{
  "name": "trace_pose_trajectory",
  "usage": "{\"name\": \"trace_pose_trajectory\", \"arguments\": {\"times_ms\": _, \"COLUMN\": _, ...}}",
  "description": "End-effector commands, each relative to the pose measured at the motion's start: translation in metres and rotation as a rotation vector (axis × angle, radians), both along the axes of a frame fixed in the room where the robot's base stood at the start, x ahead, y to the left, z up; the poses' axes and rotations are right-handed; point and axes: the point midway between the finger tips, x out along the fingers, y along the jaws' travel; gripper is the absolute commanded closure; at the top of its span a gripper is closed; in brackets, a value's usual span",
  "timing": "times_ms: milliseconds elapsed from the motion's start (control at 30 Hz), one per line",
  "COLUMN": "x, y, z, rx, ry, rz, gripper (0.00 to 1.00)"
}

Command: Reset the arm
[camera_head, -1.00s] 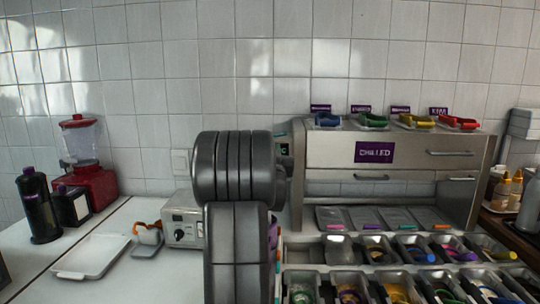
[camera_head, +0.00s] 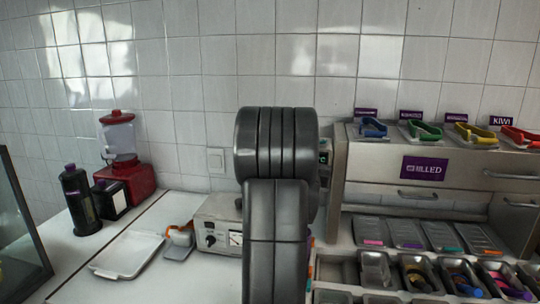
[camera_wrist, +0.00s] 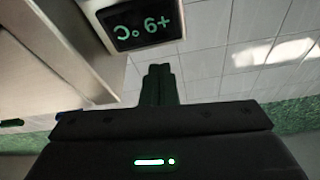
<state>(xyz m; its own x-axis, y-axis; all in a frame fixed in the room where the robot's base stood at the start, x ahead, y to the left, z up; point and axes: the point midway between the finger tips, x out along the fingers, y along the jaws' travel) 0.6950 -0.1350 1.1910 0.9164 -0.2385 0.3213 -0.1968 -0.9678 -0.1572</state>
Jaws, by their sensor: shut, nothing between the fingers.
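My arm stands upright in the middle of the head view, its dark grey links in front of the toppings station. My gripper (camera_wrist: 159,72) shows in the wrist view, with its two dark fingers together and nothing between them. It points toward the white tiled wall, beside a temperature display (camera_wrist: 141,22) with green digits. In the head view my gripper is hidden behind the arm links.
The chilled toppings station (camera_head: 424,170), with coloured tongs on top and bins below, stands right of the arm. A grey appliance (camera_head: 212,232), a white tray (camera_head: 128,254), an orange-handled item (camera_head: 180,237), dark dispensers (camera_head: 79,198) and a red blender (camera_head: 122,165) are left.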

Motion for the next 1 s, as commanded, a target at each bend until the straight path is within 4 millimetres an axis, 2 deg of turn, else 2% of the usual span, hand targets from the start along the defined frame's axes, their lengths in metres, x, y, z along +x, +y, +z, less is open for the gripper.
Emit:
{"name": "trace_pose_trajectory", "arguments": {"times_ms": 100, "x": -0.014, "y": 0.004, "z": -0.007, "rx": -0.001, "ry": -0.001, "rz": 0.001, "gripper": 1.00}}
{"name": "trace_pose_trajectory", "arguments": {"times_ms": 233, "x": -0.021, "y": 0.005, "z": -0.009, "rx": 0.000, "ry": -0.001, "rz": 0.000, "gripper": 1.00}}
{"name": "trace_pose_trajectory", "arguments": {"times_ms": 667, "x": -0.020, "y": 0.006, "z": -0.008, "rx": 0.000, "ry": 0.010, "rz": 0.003, "gripper": 1.00}}
{"name": "trace_pose_trajectory", "arguments": {"times_ms": 867, "x": -0.006, "y": 0.001, "z": -0.001, "rx": -0.001, "ry": -0.002, "rz": -0.001, "gripper": 1.00}}
{"name": "trace_pose_trajectory", "arguments": {"times_ms": 1000, "x": 0.018, "y": -0.005, "z": 0.009, "rx": -0.001, "ry": -0.001, "rz": -0.001, "gripper": 1.00}}
